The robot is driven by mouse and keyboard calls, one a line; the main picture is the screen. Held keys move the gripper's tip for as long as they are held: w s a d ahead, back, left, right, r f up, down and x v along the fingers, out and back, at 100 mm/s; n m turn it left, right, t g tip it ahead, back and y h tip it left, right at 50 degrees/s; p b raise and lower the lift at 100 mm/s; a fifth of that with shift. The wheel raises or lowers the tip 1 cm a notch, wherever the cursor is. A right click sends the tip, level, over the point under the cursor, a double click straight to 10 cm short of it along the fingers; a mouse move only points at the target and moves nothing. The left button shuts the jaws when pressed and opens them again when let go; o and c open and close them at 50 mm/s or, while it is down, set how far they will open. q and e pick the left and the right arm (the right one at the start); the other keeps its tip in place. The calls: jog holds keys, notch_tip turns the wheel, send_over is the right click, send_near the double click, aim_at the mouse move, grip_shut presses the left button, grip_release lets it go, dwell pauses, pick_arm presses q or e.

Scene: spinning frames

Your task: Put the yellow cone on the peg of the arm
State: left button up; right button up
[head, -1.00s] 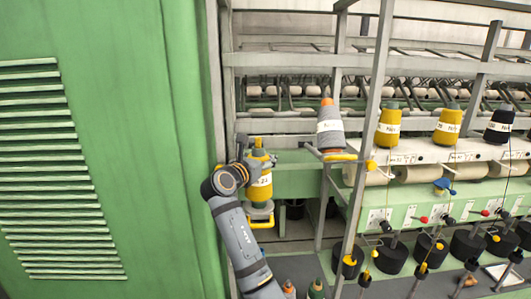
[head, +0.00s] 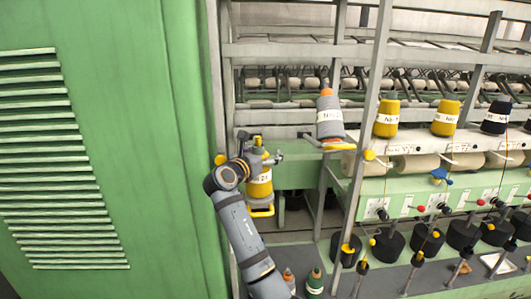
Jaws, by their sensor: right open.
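The yellow cone (head: 260,188), with a white label band, stands upright on the arm (head: 262,211), a holder with a yellow front edge beside the green cabinet. It appears to sit on the holder; the peg is hidden inside or behind the cone. My right gripper (head: 261,148) is open at the cone's top, with its fingers spread to either side of the tip. I cannot tell whether a finger touches it. My left gripper is not in view.
A grey cone (head: 329,120) with an orange tip stands on another yellow-edged holder to the right. More yellow cones (head: 387,120) and a dark cone (head: 496,118) stand along the machine. A green cabinet (head: 110,150) fills the left. Grey frame posts (head: 366,130) stand close by.

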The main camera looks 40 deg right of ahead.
jog(key=shift+f, duration=0.15)
notch_tip(320, 180, up, 10)
dwell(0.5)
dwell(0.7)
